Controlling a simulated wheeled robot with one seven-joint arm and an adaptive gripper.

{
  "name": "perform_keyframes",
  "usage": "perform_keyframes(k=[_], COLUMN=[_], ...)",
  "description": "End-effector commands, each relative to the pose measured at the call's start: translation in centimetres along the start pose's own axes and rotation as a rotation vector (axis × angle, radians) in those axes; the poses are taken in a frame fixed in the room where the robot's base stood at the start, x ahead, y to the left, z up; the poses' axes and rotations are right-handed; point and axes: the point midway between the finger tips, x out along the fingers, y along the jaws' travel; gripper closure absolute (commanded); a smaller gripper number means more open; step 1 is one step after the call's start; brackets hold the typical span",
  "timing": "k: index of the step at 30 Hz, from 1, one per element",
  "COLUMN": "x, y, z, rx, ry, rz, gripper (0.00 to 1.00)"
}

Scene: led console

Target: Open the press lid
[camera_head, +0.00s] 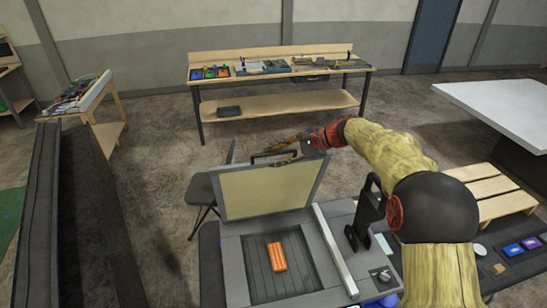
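The press lid (268,191), a tan panel in a grey frame, stands raised nearly upright at the rear of the press base (233,275). A black handle (262,160) runs along the lid's top edge. An orange block (277,257) lies on the ribbed dark bed of the open press. My arm reaches over from the right, and my gripper (280,146) is at the lid's top edge, just behind or at the handle. Its fingers are small and partly hidden there, so I cannot tell whether they are open or touch the handle.
A pale bar (335,250) and a black upright lever (364,212) stand right of the press bed. A knob box (380,276) sits at the front right. A dark chair (203,188) is behind the lid. A wooden workbench (281,100) with parts stands farther back, across open floor.

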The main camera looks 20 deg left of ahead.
Motion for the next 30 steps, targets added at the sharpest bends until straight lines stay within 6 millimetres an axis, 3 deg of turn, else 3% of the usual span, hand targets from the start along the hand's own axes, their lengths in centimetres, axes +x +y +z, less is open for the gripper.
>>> perform_keyframes(k=[9,15,21,30], x=[-6.3,-9.5,-10.8,-10.9], y=[-0.1,-0.1,0.0,0.0], z=[-0.1,-0.1,-0.1,-0.1], rx=[0.000,0.000,0.000,0.000], ry=[0.003,0.002,0.002,0.001], rz=[-0.002,-0.002,0.000,0.000], gripper=[0.71,0.71,0.71,0.72])
